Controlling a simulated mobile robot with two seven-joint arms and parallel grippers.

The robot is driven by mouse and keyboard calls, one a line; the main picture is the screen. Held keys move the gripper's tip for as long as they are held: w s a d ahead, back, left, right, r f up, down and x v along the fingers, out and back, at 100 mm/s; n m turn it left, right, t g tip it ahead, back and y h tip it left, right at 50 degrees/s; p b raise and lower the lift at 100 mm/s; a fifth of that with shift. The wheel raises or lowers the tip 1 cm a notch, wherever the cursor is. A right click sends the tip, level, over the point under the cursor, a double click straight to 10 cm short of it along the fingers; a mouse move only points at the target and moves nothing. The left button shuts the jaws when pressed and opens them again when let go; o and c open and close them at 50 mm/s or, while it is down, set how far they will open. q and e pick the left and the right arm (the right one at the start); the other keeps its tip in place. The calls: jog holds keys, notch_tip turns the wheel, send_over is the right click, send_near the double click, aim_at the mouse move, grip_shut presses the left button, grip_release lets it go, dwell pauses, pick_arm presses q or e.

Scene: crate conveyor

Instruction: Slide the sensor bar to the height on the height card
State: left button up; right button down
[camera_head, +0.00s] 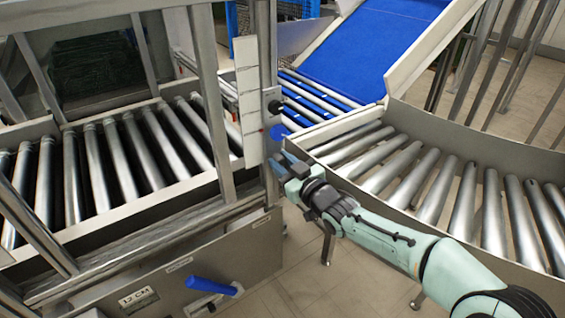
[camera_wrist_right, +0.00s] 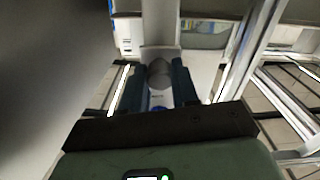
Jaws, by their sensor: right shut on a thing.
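The height card (camera_head: 138,298) reads "12 CM" on the front panel of the machine at lower left. A tall white strip (camera_head: 248,100) runs up beside a metal post; its markings are too small to read. A grey plate with a black knob (camera_head: 275,106) and a blue disc (camera_head: 278,133) sit on the post. My right gripper (camera_head: 282,163) is at the post, just below the blue disc. In the right wrist view its fingers (camera_wrist_right: 157,85) are closed around a grey rounded piece (camera_wrist_right: 158,73), seemingly the sensor bar's grip; the bar itself is mostly hidden. My left gripper is out of view.
A roller conveyor (camera_head: 120,150) inside a metal frame lies left of the post. A curved roller conveyor (camera_head: 440,190) and a blue belt (camera_head: 375,45) lie to the right. A blue lever (camera_head: 212,286) sticks out of the front panel.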

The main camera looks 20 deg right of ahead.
jog(key=c, duration=0.8)
grip_release()
jog(key=shift+c, duration=0.2)
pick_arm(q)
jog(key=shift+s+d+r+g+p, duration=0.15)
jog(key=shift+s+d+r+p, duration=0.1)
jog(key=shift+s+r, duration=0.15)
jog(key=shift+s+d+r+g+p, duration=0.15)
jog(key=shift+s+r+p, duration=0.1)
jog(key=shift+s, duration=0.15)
pick_arm(e)
jog(key=v, duration=1.3)
jog(key=shift+s, duration=0.25)
